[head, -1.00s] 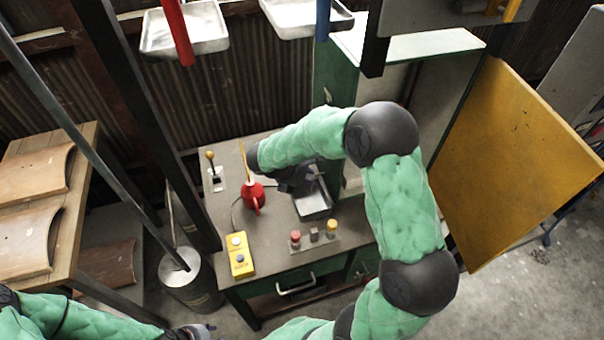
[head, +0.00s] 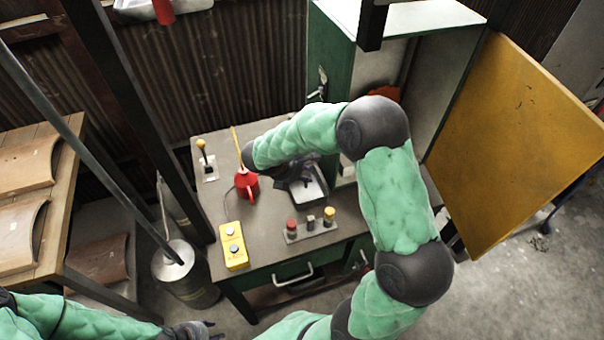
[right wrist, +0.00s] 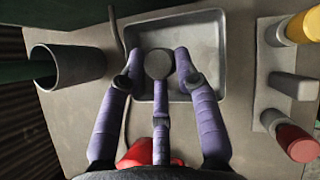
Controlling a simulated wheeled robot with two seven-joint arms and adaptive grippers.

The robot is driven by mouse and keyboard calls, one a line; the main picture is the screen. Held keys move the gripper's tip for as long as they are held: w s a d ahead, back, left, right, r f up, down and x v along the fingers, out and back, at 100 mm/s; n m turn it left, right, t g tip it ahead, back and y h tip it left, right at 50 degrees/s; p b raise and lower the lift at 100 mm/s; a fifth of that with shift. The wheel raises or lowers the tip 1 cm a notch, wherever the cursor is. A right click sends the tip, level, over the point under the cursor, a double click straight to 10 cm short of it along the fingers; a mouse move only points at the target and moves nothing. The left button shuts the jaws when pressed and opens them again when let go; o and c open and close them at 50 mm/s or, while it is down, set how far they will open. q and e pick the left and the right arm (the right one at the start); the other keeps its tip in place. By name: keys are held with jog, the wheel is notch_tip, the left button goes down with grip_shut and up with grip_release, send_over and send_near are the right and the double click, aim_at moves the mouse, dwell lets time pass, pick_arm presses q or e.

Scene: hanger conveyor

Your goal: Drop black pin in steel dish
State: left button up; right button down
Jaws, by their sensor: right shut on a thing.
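The steel dish (head: 322,192) is a shallow rectangular metal tray on the workbench, partly hidden by my right arm in the head view. It also shows at the top middle of the right wrist view (right wrist: 207,30). My right gripper (head: 302,178) is over the dish's left part. In the right wrist view its purple fingers (right wrist: 158,78) are closed around a dark grey round-ended piece, which looks like the black pin (right wrist: 158,64) seen end-on. It overlaps the dish's near inner area; its height above the dish is unclear. My left gripper (head: 195,330) is at the bottom edge, away from the bench.
A red oil can (head: 246,186) stands left of the dish, with a yellow button box (head: 234,246) in front. A plate with red, grey and yellow knobs (head: 312,226) is close in front of the dish. An open cup (right wrist: 68,67) lies left in the right wrist view.

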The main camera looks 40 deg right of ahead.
jog(key=c, duration=0.8)
grip_release()
jog(key=v, duration=1.2)
